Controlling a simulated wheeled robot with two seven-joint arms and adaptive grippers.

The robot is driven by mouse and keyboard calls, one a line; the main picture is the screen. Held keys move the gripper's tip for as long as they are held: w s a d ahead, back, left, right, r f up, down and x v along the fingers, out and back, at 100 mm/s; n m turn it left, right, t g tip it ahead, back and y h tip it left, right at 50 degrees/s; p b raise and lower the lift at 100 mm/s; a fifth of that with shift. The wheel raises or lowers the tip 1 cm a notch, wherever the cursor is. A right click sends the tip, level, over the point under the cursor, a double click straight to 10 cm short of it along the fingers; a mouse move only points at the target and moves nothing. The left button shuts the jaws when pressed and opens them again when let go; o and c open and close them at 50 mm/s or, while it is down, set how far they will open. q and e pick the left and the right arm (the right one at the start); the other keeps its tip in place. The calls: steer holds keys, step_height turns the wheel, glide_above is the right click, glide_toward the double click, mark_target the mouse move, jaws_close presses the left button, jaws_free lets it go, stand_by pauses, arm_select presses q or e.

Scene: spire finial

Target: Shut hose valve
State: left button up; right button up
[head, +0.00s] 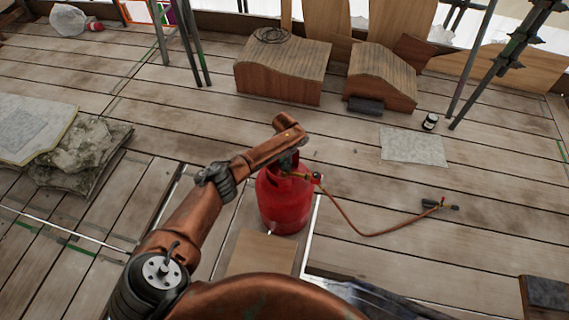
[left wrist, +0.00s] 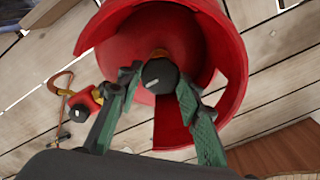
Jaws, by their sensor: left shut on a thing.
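A red gas cylinder (head: 284,205) stands upright on the plank floor. Its red collar also shows in the left wrist view (left wrist: 225,55), with a black valve knob (left wrist: 160,75) in the middle. My left gripper (head: 289,160) reaches down over the cylinder top. In the left wrist view, my left gripper's green-padded fingers (left wrist: 158,82) are on either side of the knob, closed on it. A red and brass regulator (head: 316,178) sits at the cylinder's right side, with an orange hose (head: 365,233) running from it. The knob is hidden in the head view. My right gripper is out of view.
The hose ends at a dark torch (head: 440,205) on the floor. A wooden board (head: 262,253) lies in front of the cylinder. Two curved wooden blocks (head: 282,75) (head: 383,80) stand behind. A grey sheet (head: 412,146) and a small jar (head: 430,121) are at right.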

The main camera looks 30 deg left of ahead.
mark_target(284, 166)
arm_select(q)
steer(key=shift+f, duration=0.1)
stand_by(0.3)
steer(key=o, duration=1.2)
steer(key=shift+c, duration=0.2)
step_height(284, 166, up, 12)
